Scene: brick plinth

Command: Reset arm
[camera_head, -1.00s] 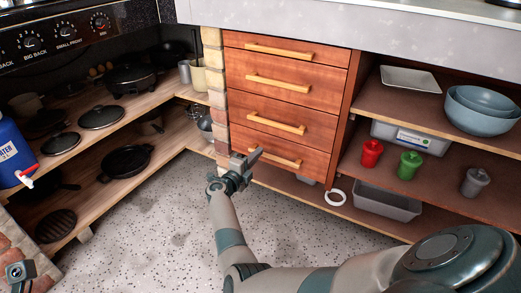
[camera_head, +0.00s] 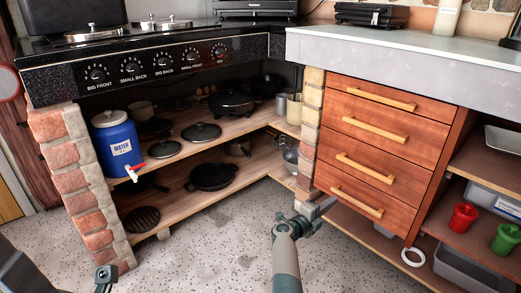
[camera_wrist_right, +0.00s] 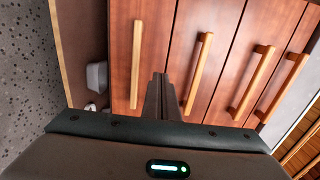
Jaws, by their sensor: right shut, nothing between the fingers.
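My right gripper (camera_head: 322,210) is in the middle of the head view, low in front of the wooden drawer unit (camera_head: 335,120). Its fingers are shut with nothing between them. In the right wrist view the closed fingers (camera_wrist_right: 161,95) point at the drawer fronts, apart from the handles as far as I can tell. A small part of my left arm (camera_head: 104,276) shows at the bottom left of the head view. Its fingers cannot be made out clearly. All the drawers look closed.
A brick plinth (camera_head: 78,185) stands at the left beside shelves with pans and a blue water jug (camera_head: 117,145). A stove (camera_head: 150,65) is above. Red (camera_head: 463,217) and green (camera_head: 507,238) cups stand on the right shelf. The speckled floor (camera_head: 205,255) is clear.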

